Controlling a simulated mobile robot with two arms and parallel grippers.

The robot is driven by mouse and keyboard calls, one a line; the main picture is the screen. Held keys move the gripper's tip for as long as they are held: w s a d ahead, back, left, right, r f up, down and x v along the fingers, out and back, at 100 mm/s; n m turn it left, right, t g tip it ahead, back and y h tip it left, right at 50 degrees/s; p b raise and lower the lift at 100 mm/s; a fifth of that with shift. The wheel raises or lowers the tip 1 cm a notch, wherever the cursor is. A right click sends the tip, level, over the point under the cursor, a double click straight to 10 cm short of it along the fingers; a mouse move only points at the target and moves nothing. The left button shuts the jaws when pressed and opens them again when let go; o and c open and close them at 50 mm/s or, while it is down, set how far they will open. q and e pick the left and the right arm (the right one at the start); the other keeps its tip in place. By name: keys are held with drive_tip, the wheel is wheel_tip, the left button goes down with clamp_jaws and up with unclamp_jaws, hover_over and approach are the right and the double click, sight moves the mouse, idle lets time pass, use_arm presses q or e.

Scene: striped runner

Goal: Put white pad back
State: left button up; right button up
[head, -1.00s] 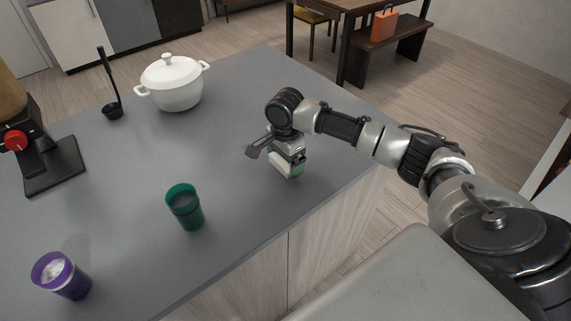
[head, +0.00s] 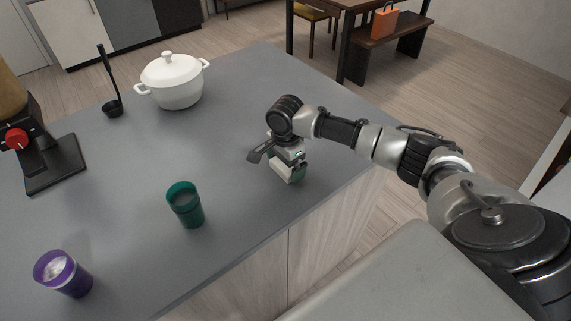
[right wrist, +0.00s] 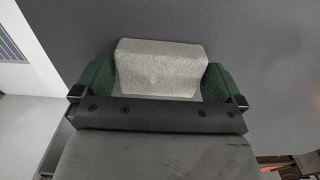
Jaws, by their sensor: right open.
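The white pad (right wrist: 160,68) is a pale speckled block, seen close up in the right wrist view on the grey counter. My right gripper (right wrist: 160,80) is open, with one green fingertip at each side of the pad. The pad sits between the fingertips, very close to both; I cannot tell whether they touch it. In the head view my right gripper (head: 288,173) is low over the counter near its right edge, and it largely hides the pad there. My left gripper is not in view.
On the grey counter (head: 130,170) stand a green cup (head: 186,206), a purple cup (head: 64,274), a white lidded pot (head: 173,82), a black ladle in a holder (head: 112,108) and a coffee grinder (head: 45,160). The counter's middle is clear.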

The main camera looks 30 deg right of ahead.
wheel_tip(320, 180, up, 12)
drive_tip(key=shift+f+b, duration=0.2)
drive_tip(key=shift+b, duration=0.15)
